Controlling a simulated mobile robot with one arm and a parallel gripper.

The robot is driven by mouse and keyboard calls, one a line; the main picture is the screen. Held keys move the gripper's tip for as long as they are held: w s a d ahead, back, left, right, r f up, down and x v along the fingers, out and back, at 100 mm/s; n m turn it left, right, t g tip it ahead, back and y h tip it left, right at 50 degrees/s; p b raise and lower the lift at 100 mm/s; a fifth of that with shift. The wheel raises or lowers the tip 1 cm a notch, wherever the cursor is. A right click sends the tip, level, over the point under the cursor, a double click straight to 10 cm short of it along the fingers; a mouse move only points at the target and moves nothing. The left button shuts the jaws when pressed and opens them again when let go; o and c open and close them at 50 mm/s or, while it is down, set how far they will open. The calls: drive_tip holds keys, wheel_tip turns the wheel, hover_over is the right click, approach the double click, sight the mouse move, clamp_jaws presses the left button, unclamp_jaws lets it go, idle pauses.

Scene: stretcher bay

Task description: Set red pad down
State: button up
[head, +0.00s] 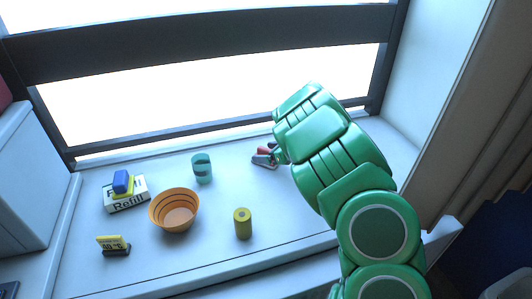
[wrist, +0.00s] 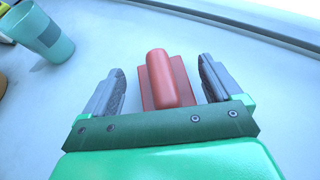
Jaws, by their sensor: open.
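The red pad (wrist: 168,80) lies on the white surface, a flat square base with a rounded ridge on top. In the wrist view it sits between my two open fingers, with a gap on each side. In the head view the red pad (head: 264,150) shows only in part beside my gripper (head: 268,160), at the far right of the surface. My gripper in the wrist view (wrist: 163,88) is open and holds nothing. My arm hides part of the area to the right.
A teal cup (head: 202,168) stands left of my gripper. A window frame (head: 200,50) runs behind.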

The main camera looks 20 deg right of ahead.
drive_tip(key=v, duration=1.1)
drive_tip(key=shift+s+r, duration=0.15)
drive_tip(key=shift+s, duration=0.1)
drive_tip(key=shift+d, duration=0.1)
